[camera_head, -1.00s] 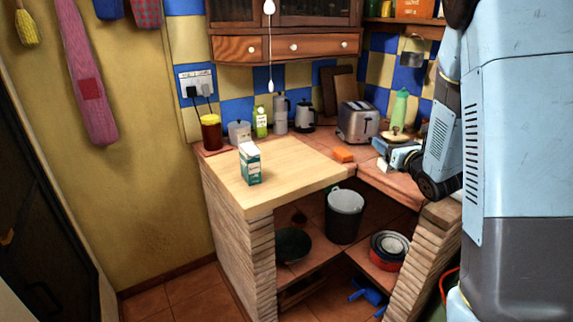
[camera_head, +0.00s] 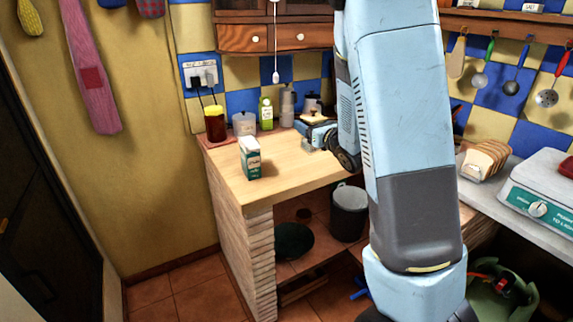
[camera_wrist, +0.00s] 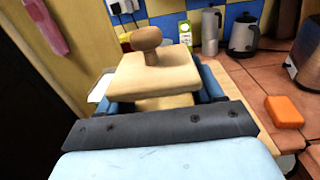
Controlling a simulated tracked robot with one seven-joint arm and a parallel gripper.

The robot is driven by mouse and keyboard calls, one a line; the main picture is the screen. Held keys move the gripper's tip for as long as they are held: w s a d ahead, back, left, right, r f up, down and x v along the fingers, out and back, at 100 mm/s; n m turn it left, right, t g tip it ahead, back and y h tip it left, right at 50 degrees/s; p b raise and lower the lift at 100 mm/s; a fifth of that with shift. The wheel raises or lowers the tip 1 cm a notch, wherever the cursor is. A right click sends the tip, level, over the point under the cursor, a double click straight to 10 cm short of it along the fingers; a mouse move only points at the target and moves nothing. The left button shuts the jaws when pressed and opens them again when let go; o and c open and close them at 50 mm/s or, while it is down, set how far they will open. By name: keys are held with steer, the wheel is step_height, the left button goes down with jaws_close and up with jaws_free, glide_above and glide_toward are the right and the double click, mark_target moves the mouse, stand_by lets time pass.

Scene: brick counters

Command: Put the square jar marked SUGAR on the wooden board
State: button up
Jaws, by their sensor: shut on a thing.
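My gripper (camera_head: 312,128) is shut on a square jar, which shows a pale wooden lid (camera_wrist: 155,76) with a round brown knob. In the wrist view the blue fingers stand at the lid's left and right sides. The jar's body and any marking are mostly hidden. In the head view the jar's lid (camera_head: 313,118) is over the far right part of the pale wooden board (camera_head: 290,165). I cannot tell whether the jar touches the board. The board covers the left counter, and its edge shows in the wrist view (camera_wrist: 248,112).
A green and white carton (camera_head: 250,158) stands on the board's left part. An orange sponge (camera_wrist: 284,111) lies on tiles at right. The board's front middle is clear.

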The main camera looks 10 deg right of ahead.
steer(key=shift+w+d, duration=0.15)
steer(key=shift+d, duration=0.1)
steer(key=shift+w+f, duration=0.1)
steer(key=shift+w, duration=0.15)
steer(key=w+f, duration=0.4)
steer(key=w+a+f, duration=0.1)
steer(key=w+f, duration=0.3)
steer(key=w, duration=0.1)
steer(key=w+a+f, duration=0.1)
steer(key=w+f, duration=0.3)
steer(key=shift+w+f, duration=0.3)
steer(key=shift+f, duration=0.1)
